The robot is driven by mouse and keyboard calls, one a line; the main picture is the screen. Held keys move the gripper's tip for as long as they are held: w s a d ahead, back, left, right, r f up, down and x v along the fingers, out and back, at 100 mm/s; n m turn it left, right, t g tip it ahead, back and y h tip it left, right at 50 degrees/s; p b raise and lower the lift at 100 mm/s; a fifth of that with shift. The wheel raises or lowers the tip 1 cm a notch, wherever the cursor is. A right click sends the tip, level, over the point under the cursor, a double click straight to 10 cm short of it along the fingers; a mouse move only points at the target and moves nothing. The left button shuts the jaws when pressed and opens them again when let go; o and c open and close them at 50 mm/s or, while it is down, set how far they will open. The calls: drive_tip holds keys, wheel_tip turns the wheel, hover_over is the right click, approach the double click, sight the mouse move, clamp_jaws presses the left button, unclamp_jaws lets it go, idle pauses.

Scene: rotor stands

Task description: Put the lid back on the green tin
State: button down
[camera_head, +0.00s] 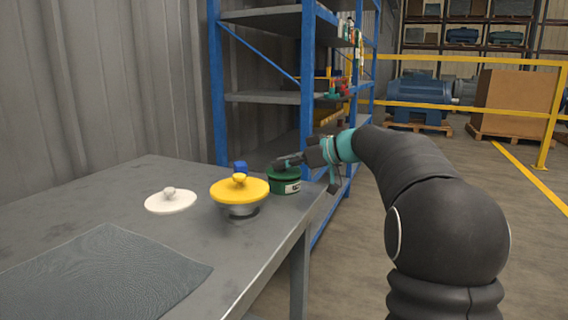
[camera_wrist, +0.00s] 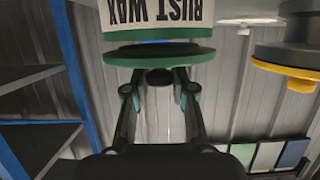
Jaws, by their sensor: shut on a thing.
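The green tin (camera_head: 286,186) stands near the table's far right corner. In the wrist view, which is upside down, its pale "RUST WAX" label (camera_wrist: 160,15) shows. My gripper (camera_head: 290,161) is above the tin. It is shut on the green lid (camera_wrist: 160,53), whose dark knob (camera_wrist: 160,77) lies between the fingers. The lid is level and lines up with the tin. A thin blue strip shows between lid and tin in the wrist view, so they look slightly apart. In the head view my gripper hides most of the lid.
A yellow lid (camera_head: 240,189) on a grey tin stands left of the green tin, close by. A white lid (camera_head: 170,201) lies farther left. A grey mat (camera_head: 105,275) covers the near table. Blue shelving (camera_head: 217,90) stands behind the table.

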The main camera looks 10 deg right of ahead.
drive_tip(key=shift+f+b, duration=0.5)
drive_tip(key=shift+b, duration=0.2)
drive_tip(key=c, duration=1)
unclamp_jaws()
drive_tip(key=shift+r, duration=0.1)
drive_tip(key=shift+r+p, duration=0.45)
drive_tip(key=shift+p, duration=0.25)
drive_tip(key=shift+s+d+r, duration=0.15)
drive_tip(key=shift+d+r, duration=0.05)
drive_tip(key=shift+d, duration=0.05)
drive_tip(key=v, duration=1.1)
drive_tip(key=shift+s+d, duration=0.1)
drive_tip(key=shift+d, duration=0.05)
drive_tip(key=shift+f, duration=0.1)
